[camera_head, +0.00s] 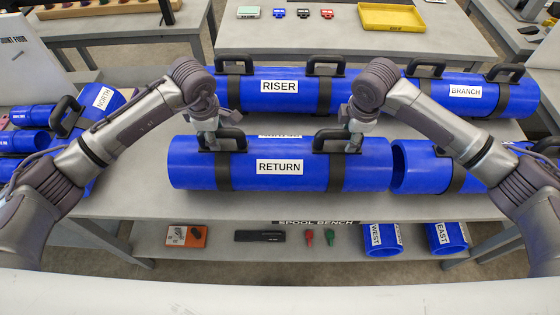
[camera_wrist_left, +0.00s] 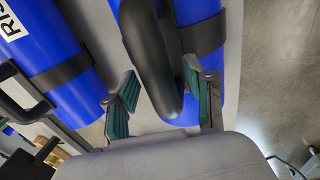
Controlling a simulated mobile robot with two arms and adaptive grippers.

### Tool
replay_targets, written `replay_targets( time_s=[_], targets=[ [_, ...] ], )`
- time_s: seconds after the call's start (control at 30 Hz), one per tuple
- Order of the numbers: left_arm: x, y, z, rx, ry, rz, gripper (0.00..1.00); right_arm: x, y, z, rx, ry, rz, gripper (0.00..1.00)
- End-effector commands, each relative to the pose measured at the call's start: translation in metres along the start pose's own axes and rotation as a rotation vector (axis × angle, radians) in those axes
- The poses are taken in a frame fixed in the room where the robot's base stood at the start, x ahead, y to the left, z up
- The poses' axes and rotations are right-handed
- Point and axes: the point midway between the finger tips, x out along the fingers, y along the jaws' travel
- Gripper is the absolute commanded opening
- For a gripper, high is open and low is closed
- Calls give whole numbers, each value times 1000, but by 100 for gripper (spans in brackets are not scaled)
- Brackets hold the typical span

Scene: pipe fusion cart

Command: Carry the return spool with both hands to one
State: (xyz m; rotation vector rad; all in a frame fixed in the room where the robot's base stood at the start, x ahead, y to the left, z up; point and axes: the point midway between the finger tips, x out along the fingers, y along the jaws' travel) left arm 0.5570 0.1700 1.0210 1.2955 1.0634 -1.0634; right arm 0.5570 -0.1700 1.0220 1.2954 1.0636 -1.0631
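The return spool is a blue pipe with a white RETURN label (camera_head: 204,172), lying on the grey bench in the middle of the head view. It has two black strap handles, a left one (camera_head: 233,134) and a right one (camera_head: 322,142). My left gripper (camera_head: 210,138) is at the left handle. In the left wrist view its green-padded fingers (camera_wrist_left: 162,100) are apart, with the black handle (camera_wrist_left: 150,55) between them and a gap on the left side. My right gripper (camera_head: 354,140) is at the right handle; its fingers are too small and hidden to judge.
The riser spool (camera_head: 310,97) lies close behind, and the branch spool (camera_head: 460,104) is at the back right. Another blue pipe (camera_head: 425,172) lies beside the return spool's right end. The north spool (camera_head: 100,98) is left. A lower shelf (camera_head: 215,255) holds small items.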

Motion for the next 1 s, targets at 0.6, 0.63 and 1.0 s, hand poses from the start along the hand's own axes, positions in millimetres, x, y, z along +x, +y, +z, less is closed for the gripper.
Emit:
replay_targets(
  time_s=[0.6,0.63,1.0],
  targets=[
    [0,0,0,0,0,1,0,0,0,0,-2,-1,1,0],
    [0,0,0,0,0,1,0,0,0,0,-2,-1,1,0],
    [-10,4,0,-1,-3,9,0,-10,4,0,-2,1,9,0]
  ],
)
